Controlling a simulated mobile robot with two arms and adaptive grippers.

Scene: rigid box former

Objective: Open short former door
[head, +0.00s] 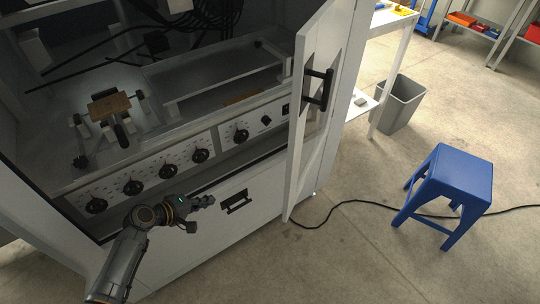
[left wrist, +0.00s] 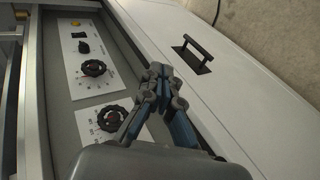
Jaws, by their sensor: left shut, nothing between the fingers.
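The former is a large white machine with a tall white door (head: 315,105) at its right side, swung outward and standing open, with a black handle (head: 318,88) on it. A lower white front panel (head: 172,252) carries a black handle (head: 236,202); that handle also shows in the left wrist view (left wrist: 194,54). The lower panel looks closed. My left gripper (head: 207,201) is shut and empty, in front of the machine just left of the lower handle, not touching it. In the left wrist view its fingers (left wrist: 158,72) are together. My right gripper is not in view.
A control panel (head: 150,172) with several black knobs runs above the lower panel. A blue stool (head: 450,180) and a grey bin (head: 400,104) stand at the right. A black cable (head: 350,203) lies on the floor.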

